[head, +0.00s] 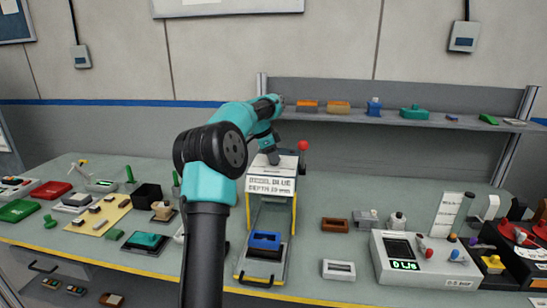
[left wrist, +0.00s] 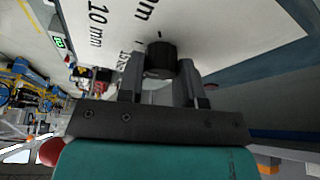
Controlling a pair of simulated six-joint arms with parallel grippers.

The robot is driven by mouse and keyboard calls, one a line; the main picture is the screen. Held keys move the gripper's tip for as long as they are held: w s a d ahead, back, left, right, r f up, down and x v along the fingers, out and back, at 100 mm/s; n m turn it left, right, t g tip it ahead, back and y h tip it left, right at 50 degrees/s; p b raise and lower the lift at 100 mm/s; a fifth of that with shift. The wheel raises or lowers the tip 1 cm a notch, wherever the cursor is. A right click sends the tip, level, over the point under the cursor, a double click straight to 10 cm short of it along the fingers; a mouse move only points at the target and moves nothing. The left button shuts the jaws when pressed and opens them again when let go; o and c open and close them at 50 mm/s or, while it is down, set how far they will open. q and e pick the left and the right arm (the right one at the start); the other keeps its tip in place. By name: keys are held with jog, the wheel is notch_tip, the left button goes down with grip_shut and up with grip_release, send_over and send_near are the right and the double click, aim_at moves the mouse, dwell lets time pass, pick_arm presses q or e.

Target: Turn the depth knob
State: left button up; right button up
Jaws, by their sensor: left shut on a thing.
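The depth knob (left wrist: 160,56) is a dark round knob on a white panel (left wrist: 225,25) printed with mm marks, one reading "10 mm". My left gripper (left wrist: 162,72) is shut on the knob, one finger on each side of it. In the head view my left gripper (head: 271,156) reaches down to the top of the press-like stand (head: 290,165), and the knob is hidden there. The stand carries a white sign (head: 270,186) with "BLUE" and a depth in mm, partly blurred. My right gripper is not in view.
A red ball (head: 303,145) stands beside the stand's top. A blue block (head: 265,240) sits low in the stand. A shelf (head: 350,115) with small parts runs behind. A white device with a display (head: 420,262) is at the right; trays and parts crowd the left.

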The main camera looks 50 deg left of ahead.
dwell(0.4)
pick_arm(q)
jog(key=o, duration=0.9)
jog(key=shift+o, duration=0.2)
jog(key=v, duration=1.7)
jog(key=shift+s+a+r, duration=0.1)
jog(key=shift+r, duration=0.05)
